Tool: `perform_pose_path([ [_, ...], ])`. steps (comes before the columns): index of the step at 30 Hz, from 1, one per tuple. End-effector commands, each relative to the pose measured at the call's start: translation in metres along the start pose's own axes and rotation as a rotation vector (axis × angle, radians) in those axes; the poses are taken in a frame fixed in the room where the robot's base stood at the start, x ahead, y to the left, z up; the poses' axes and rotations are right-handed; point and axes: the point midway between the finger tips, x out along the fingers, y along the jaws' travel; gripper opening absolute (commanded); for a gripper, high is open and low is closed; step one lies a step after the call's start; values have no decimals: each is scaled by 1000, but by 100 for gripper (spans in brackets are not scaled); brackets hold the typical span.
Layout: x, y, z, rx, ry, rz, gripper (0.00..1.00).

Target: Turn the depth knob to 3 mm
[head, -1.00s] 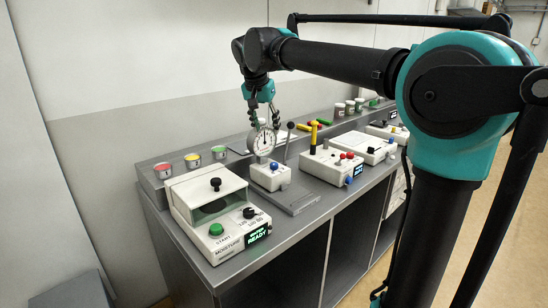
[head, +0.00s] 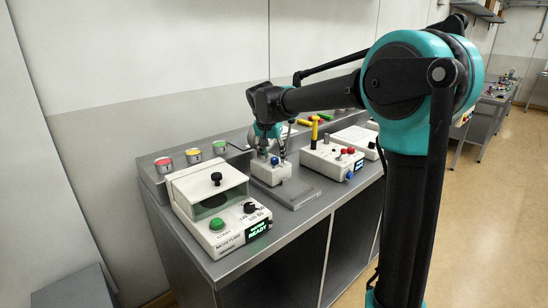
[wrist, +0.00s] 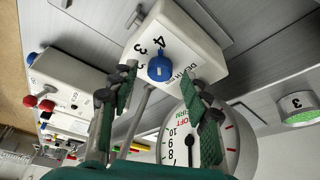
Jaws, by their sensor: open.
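The blue depth knob (wrist: 160,68) sits on a white box (wrist: 183,38) marked with black numerals, including 3 and 4, and a partly covered "DEPTH" label. A small pale mark shows on the knob; which numeral it points to is unclear. In the head view the knob (head: 275,161) is on the small white box (head: 268,174) at mid-bench. My gripper (wrist: 160,73) is open, its green-padded fingers on either side of the knob in the wrist view; contact is not visible. In the head view my gripper (head: 269,150) is over this box.
A round dial gauge (wrist: 185,143) stands close behind the right finger in the wrist view. A moisture tester (head: 220,208) is at left and a box with red knobs (head: 331,160) at right. A dark lever and several coloured cups stand nearby.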

Motion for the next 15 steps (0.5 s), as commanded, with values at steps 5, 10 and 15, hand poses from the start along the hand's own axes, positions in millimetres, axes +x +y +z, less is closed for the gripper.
perform_pose_path([
  [5, 11, 0, 0, 1, 0, 0, 48],
  [10, 13, 0, 0, 0, 0, 0, 48],
  [15, 13, 0, 0, 0, 0, 0, 41],
])
